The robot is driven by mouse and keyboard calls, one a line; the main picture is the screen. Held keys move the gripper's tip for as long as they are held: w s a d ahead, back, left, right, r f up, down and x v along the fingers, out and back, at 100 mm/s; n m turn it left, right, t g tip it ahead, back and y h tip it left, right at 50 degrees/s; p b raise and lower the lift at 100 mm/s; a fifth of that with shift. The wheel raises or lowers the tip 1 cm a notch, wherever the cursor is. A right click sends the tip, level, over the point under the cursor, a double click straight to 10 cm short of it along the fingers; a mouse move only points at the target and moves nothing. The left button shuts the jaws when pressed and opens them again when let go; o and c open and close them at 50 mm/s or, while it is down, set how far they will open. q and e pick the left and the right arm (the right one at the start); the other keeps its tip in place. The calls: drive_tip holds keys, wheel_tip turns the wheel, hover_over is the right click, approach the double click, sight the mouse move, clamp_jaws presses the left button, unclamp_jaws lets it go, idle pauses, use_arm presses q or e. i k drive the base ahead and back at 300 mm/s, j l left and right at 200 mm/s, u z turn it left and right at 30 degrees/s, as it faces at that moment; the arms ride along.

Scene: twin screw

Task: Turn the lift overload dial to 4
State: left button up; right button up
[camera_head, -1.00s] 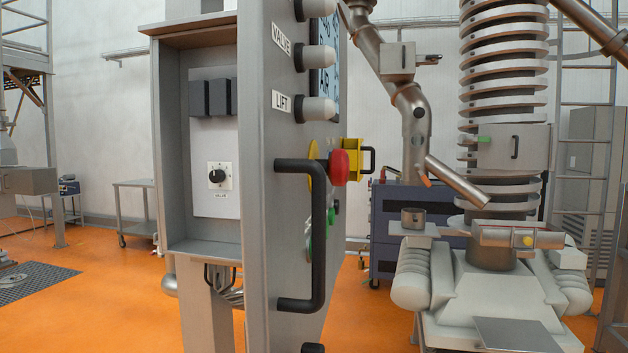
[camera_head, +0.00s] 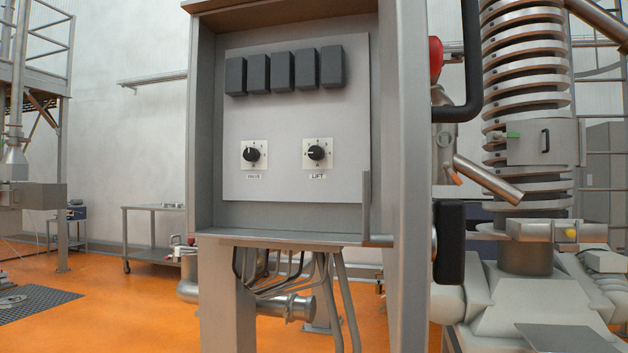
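The lift dial (camera_head: 317,153) is a black knob on a square white scale plate, on the right of the grey panel inside the open cabinet. The label LIFT (camera_head: 318,176) is below it. Its pointer mark seems to face left; the scale numbers are too small to read. A similar valve dial (camera_head: 251,155) sits to its left with its own label. Neither of my grippers shows in the head view.
Several dark blocks (camera_head: 284,71) line the panel above the dials. The cabinet's side wall (camera_head: 205,120) and bottom ledge (camera_head: 280,238) frame the panel. The cabinet door stands swung open at the right with a black handle (camera_head: 460,100). Pipes (camera_head: 290,305) hang below.

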sight(316, 153)
drive_tip(key=i+j+z, duration=0.1)
drive_tip(key=i+j, duration=0.7)
drive_tip(key=j, duration=0.25)
drive_tip(key=i+l+z, duration=0.05)
